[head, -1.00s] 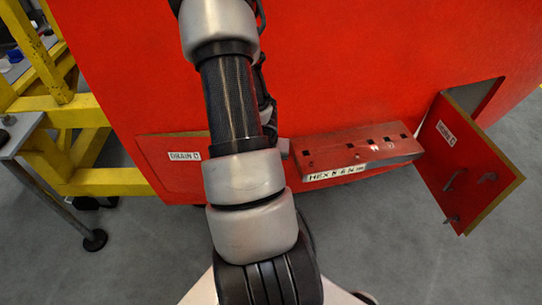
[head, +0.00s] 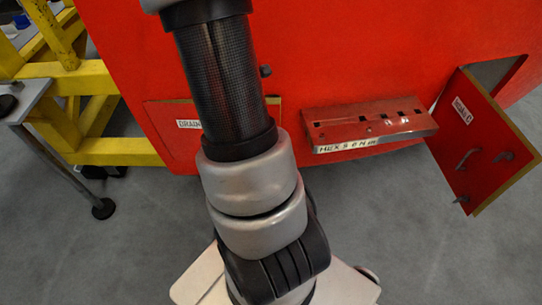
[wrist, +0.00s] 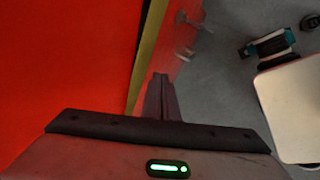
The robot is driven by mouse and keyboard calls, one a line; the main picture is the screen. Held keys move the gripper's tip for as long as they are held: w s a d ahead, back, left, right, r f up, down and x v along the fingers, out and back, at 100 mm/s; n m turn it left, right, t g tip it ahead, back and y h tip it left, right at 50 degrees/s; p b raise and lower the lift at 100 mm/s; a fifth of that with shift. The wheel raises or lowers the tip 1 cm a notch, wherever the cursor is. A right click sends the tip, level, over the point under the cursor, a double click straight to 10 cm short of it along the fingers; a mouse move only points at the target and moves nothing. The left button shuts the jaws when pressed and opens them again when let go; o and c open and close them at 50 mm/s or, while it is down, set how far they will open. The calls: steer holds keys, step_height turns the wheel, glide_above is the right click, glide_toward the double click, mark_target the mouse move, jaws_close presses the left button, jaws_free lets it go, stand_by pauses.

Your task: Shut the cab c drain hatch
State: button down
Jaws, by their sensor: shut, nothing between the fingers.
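In the head view the hatch (head: 480,150) stands open at the right of the red cab. It is a red panel with a yellowish edge, a small white label that seems to read DRAIN C, and several metal catches. The dark opening (head: 490,72) shows behind it. In the wrist view its yellowish edge (wrist: 147,50) and blurred catches show just beyond my gripper (wrist: 161,78). My gripper's fingers are shut and empty; I cannot tell whether they touch the panel. The gripper is outside the head view.
A closed panel (head: 160,113) with a DRAIN label, partly behind my arm, is at left. A red ledge (head: 365,122) with a HEX label juts out between the panels. A yellow frame (head: 115,150) stands at far left. Grey floor (head: 430,240) in front is clear.

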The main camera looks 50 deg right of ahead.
steer(key=w+a+m+b, duration=0.2)
steer(key=w+a+m, duration=0.15)
steer(key=m, duration=0.25)
step_height(320, 180, down, 9)
steer(key=m+h+b, duration=0.1)
steer(key=m+b, duration=0.6)
steer(key=m, duration=0.7)
steer(key=s+d+f+m+g+h+b, duration=0.35)
steer(key=s+f+m+g+b, duration=0.2)
steer(key=s+f+m, duration=0.9)
steer(key=w+d+f+m+b, duration=0.1)
steer(key=w+d+b, duration=0.1)
steer(key=d, duration=0.3)
steer(key=w+d+f+m+b, duration=0.1)
steer(key=w+d+f+b, duration=0.1)
steer(key=d, duration=0.3)
steer(key=shift+w+f+m+t+y+b, duration=0.3)
steer(key=shift+w+m+t+y+b, duration=0.05)
steer(key=shift+b, duration=0.35)
steer(key=shift+d, duration=0.15)
